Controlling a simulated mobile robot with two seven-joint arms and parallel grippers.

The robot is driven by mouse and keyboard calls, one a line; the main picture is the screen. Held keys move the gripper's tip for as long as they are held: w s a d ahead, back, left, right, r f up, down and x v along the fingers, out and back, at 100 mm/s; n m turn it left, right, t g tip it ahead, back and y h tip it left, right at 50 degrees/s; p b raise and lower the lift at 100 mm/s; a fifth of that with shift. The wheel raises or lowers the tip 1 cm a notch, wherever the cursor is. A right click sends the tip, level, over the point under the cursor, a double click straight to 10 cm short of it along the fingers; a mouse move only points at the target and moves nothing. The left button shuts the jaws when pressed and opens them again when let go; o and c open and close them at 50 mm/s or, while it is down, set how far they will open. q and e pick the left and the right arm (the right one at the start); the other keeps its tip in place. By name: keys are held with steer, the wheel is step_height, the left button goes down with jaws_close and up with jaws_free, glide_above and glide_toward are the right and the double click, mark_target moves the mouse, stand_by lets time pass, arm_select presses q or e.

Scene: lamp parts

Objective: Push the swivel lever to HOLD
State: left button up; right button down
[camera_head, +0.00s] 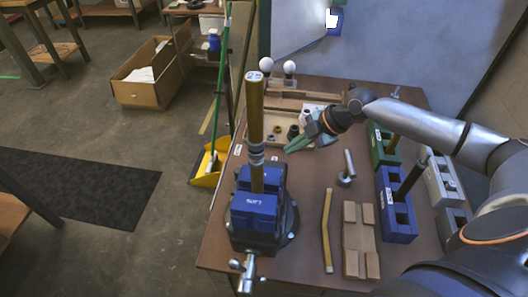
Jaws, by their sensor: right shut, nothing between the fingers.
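A blue vise (256,207) with a jaw label that seems to read SOFT stands on a dark round base at the table's left front. It holds a tall brass tube (255,110) upright. A silver handle (246,270) sticks out at the vise's front. I cannot pick out the swivel lever for sure, nor read a HOLD mark. Small white labels (238,150) lie on the table's left edge. My right gripper (291,147) is shut and empty, behind and to the right of the vise, over the parts tray, apart from the vise. My left gripper is not in view.
A silver rod on a round foot (346,172) stands mid-table. Blue (397,208), green and grey holders stand at right. A parts tray (283,128) with small parts sits behind the vise.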

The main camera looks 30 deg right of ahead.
steer(key=p+x, duration=0.1)
steer(key=x, duration=0.8)
steer(key=shift+a+f, duration=0.2)
steer(key=shift+f, duration=0.15)
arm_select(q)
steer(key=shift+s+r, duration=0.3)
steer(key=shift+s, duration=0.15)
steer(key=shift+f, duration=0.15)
